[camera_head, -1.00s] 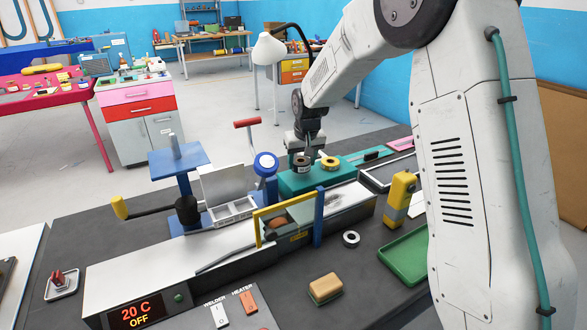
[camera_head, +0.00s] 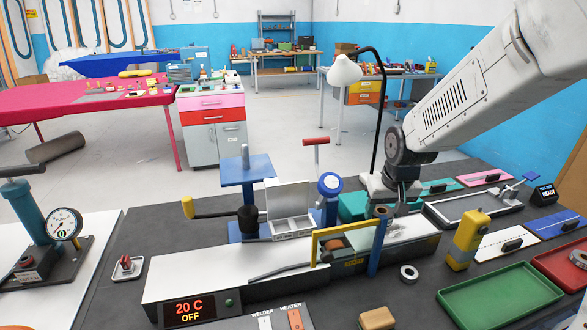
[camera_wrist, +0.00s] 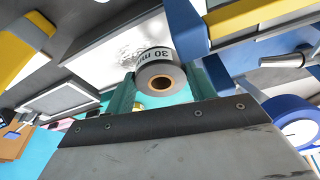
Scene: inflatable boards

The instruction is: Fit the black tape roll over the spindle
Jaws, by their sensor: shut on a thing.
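A yellow-framed sealer (camera_head: 345,232) stands close by the roll. A blue dial (camera_head: 330,184) and red-topped lever (camera_head: 316,142) stand between the roll and pin. A grey ring (camera_head: 409,272) lies front right.

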